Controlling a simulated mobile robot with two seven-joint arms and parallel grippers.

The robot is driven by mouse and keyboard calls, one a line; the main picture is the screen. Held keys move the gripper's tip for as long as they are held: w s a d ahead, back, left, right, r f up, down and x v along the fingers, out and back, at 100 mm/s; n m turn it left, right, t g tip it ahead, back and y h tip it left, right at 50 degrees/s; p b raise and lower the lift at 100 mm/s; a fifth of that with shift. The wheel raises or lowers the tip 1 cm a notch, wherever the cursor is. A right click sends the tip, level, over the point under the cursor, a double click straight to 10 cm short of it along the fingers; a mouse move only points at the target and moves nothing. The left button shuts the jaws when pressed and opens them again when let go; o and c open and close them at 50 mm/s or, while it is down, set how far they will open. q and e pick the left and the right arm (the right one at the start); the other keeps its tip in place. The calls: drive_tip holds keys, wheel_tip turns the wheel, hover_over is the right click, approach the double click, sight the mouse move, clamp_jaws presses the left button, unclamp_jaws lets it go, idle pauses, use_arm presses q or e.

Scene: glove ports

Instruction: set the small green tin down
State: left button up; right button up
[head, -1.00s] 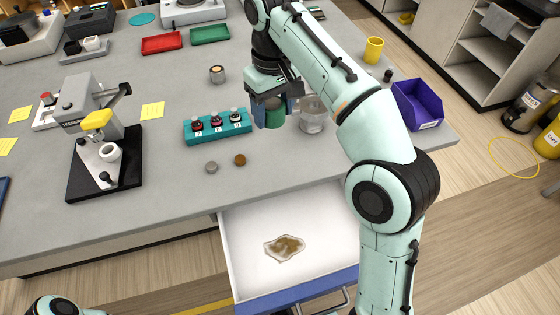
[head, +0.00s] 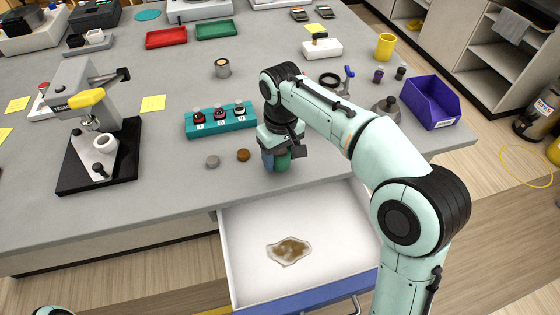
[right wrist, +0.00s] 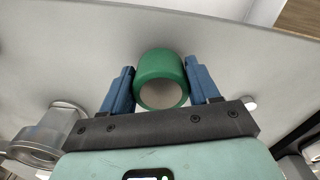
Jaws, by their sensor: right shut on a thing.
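The small green tin (head: 284,160) is in my right gripper (head: 275,161), low over the front of the grey table, just behind the open drawer. In the right wrist view the tin (right wrist: 160,66) sits between the two blue fingers of the right gripper (right wrist: 160,78), which is shut on it. I cannot tell whether the tin's underside touches the table top. The gripper partly hides the tin in the head view. My left gripper is out of view.
A teal rack (head: 220,130) with three dark vials stands left of the gripper. A grey disc (head: 212,161) and a brown disc (head: 243,155) lie near it. The open white drawer (head: 245,282) holds a stained bag. A purple bin (head: 432,112) stands at the right.

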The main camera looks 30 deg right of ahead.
sight(281, 152)
drive_tip(key=shift+f, duration=0.95)
drive_tip(key=shift+f, duration=0.1)
drive_tip(key=o, duration=1.1)
wheel_tip(281, 152, up, 11)
drive_tip(key=p, duration=0.3)
drive_tip(key=shift+r, duration=0.65)
